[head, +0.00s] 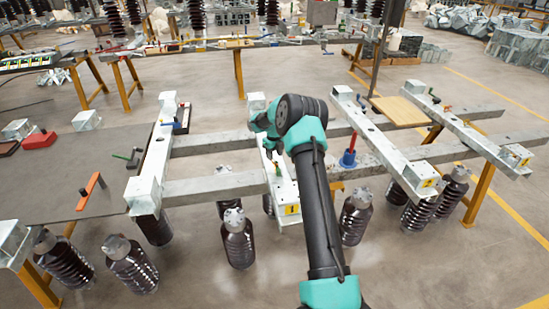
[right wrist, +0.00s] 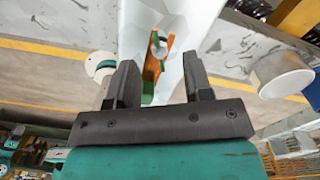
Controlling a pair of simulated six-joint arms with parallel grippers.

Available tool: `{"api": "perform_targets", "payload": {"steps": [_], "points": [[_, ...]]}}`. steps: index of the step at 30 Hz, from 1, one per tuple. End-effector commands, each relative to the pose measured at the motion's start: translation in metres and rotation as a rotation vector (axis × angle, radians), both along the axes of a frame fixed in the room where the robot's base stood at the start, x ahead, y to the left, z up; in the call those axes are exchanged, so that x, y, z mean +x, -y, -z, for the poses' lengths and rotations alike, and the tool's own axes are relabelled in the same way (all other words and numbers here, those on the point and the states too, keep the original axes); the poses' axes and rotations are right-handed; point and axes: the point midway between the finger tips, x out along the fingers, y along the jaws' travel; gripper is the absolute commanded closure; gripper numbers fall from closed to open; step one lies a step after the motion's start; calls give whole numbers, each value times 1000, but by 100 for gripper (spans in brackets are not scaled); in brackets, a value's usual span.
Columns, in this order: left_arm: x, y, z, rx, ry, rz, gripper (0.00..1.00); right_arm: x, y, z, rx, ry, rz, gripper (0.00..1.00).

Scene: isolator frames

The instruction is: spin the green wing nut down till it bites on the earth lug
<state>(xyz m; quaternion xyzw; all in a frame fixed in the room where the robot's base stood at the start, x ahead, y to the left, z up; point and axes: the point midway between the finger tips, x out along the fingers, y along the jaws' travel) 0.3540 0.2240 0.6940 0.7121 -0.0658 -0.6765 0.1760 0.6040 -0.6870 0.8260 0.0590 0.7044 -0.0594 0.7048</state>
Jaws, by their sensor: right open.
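My right gripper (right wrist: 159,66) is open, its two dark fingers spread on either side of the narrow white frame beam (right wrist: 146,25). Between the fingers, apart from both, a small green part (right wrist: 148,98), apparently the green wing nut, shows beside an orange strip and a grey bolt-like piece. I cannot tell the earth lug apart there. In the head view the right gripper (head: 267,143) is over the middle crossbeam (head: 287,190), its fingers mostly hidden by my wrist. A small green upright part (head: 277,169) stands on that beam just below it. My left gripper is out of view.
Other white crossbeams lie left (head: 153,160) and right (head: 385,140) across grey rails. A red-and-blue post (head: 348,157) stands right of my arm. Dark ribbed insulators (head: 237,240) hang below. An orange-handled tool (head: 90,190) and red box (head: 39,139) lie on the left table.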

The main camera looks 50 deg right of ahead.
Motion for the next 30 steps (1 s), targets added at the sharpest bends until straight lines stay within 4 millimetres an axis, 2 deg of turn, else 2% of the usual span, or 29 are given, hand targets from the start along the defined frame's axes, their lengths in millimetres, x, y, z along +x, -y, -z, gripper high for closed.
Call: {"api": "perform_targets", "payload": {"steps": [15,21,25,30], "points": [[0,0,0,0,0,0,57,0,0,-100,-2,4,0,54],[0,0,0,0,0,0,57,0,0,-134,-1,3,1,54],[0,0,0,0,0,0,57,0,0,-147,0,1,0,54],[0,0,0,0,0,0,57,0,0,-153,0,1,0,54]]}}
